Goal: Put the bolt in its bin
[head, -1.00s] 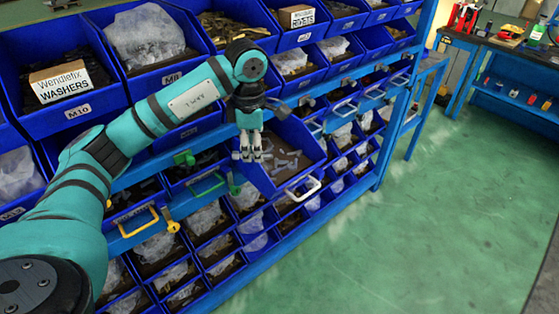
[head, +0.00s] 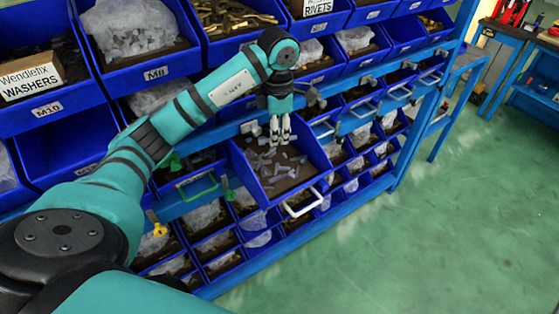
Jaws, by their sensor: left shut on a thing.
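My left gripper (head: 279,138) points down with its pale fingers over the back part of a pulled-out blue bin (head: 262,196). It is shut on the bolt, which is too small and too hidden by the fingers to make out. The bin has a white handle at its front and holds several loose grey bolts (head: 284,168) on a brown floor. I cannot tell whether the fingertips touch the contents. My right gripper is not in view.
Larger blue bins with bagged parts, a washers box (head: 30,78) and a rivets box (head: 311,6) stand above and behind. A green handle (head: 198,190) and a yellow handle (head: 157,226) jut out at left. The green floor at right is clear.

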